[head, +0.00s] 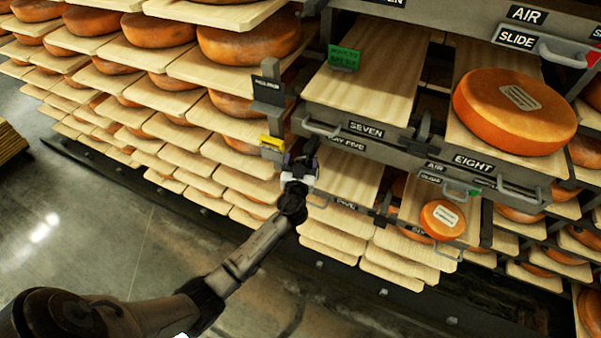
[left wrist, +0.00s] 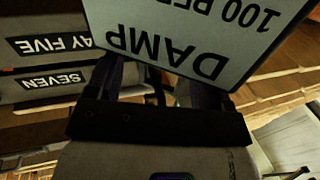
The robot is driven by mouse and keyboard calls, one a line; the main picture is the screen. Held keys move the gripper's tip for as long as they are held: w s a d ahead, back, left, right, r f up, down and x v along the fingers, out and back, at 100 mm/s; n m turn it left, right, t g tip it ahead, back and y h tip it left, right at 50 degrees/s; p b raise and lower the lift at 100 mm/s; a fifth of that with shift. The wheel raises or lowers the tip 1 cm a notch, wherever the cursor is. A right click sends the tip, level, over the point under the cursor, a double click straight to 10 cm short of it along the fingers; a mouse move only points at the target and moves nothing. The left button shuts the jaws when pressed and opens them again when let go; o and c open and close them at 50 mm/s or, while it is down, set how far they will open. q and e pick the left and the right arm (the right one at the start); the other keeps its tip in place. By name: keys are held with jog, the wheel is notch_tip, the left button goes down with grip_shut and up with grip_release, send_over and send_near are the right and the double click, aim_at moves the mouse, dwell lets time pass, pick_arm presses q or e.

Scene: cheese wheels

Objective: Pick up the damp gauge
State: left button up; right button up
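The damp gauge (head: 272,145) shows in the head view as a small yellow and white block at the rack's corner post. In the left wrist view its pale plate (left wrist: 200,40), lettered DAMP, fills the upper middle, upside down and very near. My left gripper (head: 301,152) is just right of the gauge in the head view. Its two fingers stand apart in the left wrist view (left wrist: 162,85), and the plate hides their tips. No grip on the gauge shows. My right gripper is not in view.
The label SEVEN (head: 366,129) is on the shelf front right of my gripper, with a metal handle (head: 321,129) beside it. Boards with orange cheese wheels (head: 515,112) fill the racks. A green tag (head: 344,59) stands on an upper board. Open floor (head: 110,235) lies at the left.

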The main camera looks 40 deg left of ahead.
pick_arm(q)
grip_shut()
dwell(0.5)
jog(key=shift+r, duration=0.45)
jog(key=b+v, duration=0.3)
jog(key=v, duration=1.5)
jog(key=shift+r, duration=0.25)
